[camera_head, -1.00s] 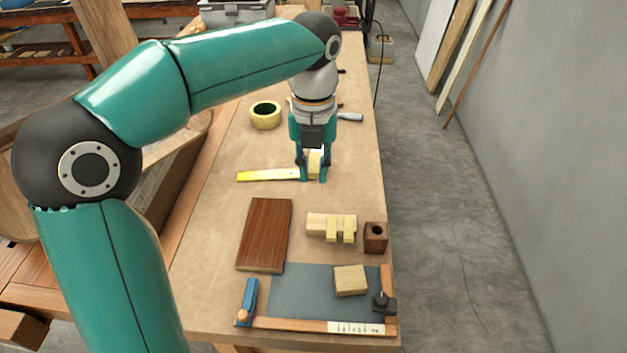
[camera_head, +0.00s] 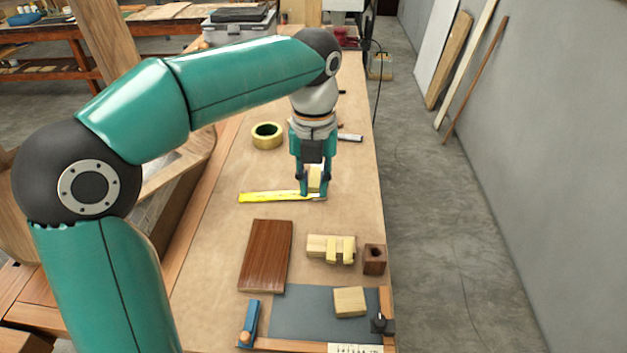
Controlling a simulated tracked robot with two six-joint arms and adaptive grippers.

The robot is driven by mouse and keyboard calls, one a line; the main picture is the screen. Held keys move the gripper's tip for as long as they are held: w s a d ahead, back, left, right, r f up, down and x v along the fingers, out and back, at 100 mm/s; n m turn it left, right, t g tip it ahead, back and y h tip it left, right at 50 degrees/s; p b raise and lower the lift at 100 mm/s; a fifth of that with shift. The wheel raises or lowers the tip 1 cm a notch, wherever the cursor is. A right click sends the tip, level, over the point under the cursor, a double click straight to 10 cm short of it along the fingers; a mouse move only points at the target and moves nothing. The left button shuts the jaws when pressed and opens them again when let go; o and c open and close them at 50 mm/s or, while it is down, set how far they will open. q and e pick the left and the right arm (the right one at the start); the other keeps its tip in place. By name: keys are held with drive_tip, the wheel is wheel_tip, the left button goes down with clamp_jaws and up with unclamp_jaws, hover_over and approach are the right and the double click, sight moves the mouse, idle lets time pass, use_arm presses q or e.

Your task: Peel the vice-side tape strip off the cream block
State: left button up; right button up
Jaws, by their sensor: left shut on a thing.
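A cream block (camera_head: 316,246) lies on the right half of the bench. Two pale yellow tape strips, a left one (camera_head: 332,252) and a right one (camera_head: 348,252), cross it and hang over its near side. My left gripper (camera_head: 314,192) points down beyond this block, well apart from it. It is shut on a small pale yellow-tan piece (camera_head: 315,178) that shows between its fingers; I cannot tell exactly what the piece is. My right gripper is not in view.
A flat yellow strip (camera_head: 268,197) lies by my left fingertips. A tape roll (camera_head: 267,136) stands farther back. A brown board (camera_head: 266,256), a dark holed block (camera_head: 374,260), a tan block (camera_head: 349,301) and a grey mat (camera_head: 300,325) are nearer.

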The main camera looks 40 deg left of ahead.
use_arm(q)
drive_tip(key=shift+r+p, duration=0.85)
drive_tip(key=shift+r, duration=0.1)
